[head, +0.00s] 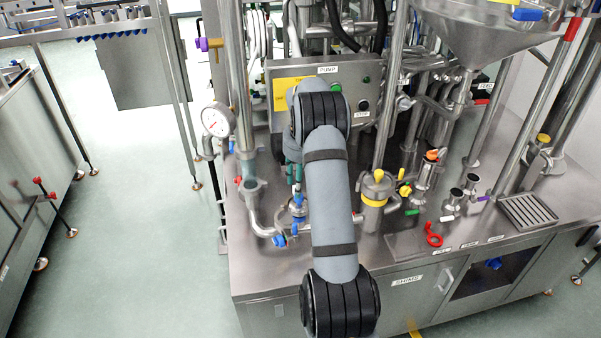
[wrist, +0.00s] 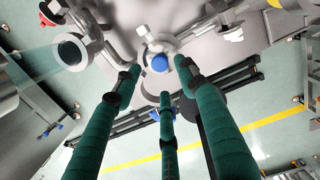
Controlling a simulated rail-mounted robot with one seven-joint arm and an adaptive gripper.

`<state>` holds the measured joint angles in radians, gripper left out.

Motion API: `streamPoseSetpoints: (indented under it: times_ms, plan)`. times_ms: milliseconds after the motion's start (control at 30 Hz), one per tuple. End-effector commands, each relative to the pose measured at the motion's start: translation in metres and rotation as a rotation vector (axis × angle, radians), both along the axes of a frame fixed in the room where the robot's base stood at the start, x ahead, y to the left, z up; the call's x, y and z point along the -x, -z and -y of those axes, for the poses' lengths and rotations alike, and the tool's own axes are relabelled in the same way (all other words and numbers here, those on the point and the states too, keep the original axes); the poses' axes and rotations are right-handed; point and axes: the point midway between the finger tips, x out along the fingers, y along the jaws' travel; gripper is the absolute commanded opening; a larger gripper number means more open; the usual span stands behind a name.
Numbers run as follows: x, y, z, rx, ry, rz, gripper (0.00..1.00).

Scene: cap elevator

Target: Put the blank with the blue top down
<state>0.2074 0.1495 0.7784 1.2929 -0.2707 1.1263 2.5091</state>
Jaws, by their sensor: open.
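The blank with the blue top (wrist: 160,63) sits on a round metal fitting in the wrist view, its blue top facing my gripper. In the head view its blue top (head: 297,199) shows on a pipe fitting near the front left of the steel bench. My gripper (wrist: 160,76) is open, with three green fingers spread around the line to the blue top. No contact between fingers and blank is visible. In the head view the green fingers (head: 292,172) point down just above it, partly hidden by my arm.
A yellow-topped fitting (head: 377,188) stands to the right, and an orange-topped one (head: 432,157) farther right. A red ring (head: 434,235) lies on the bench. A pressure gauge (head: 217,120) and a glass-sided pipe (head: 248,165) stand close on the left.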

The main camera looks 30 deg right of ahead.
Motion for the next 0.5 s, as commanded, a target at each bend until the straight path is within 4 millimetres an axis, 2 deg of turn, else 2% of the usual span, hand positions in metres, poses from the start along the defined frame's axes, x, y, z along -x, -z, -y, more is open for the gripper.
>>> streamPoseSetpoints:
  times_ms: [200, 333, 500]
  plan:
    - [0.004, -0.043, 0.0, 0.002, 0.0, 0.004, 0.41]
    - [0.006, -0.057, 0.0, 0.001, -0.001, 0.001, 0.41]
    - [0.008, -0.063, -0.001, 0.0, 0.0, -0.001, 0.41]
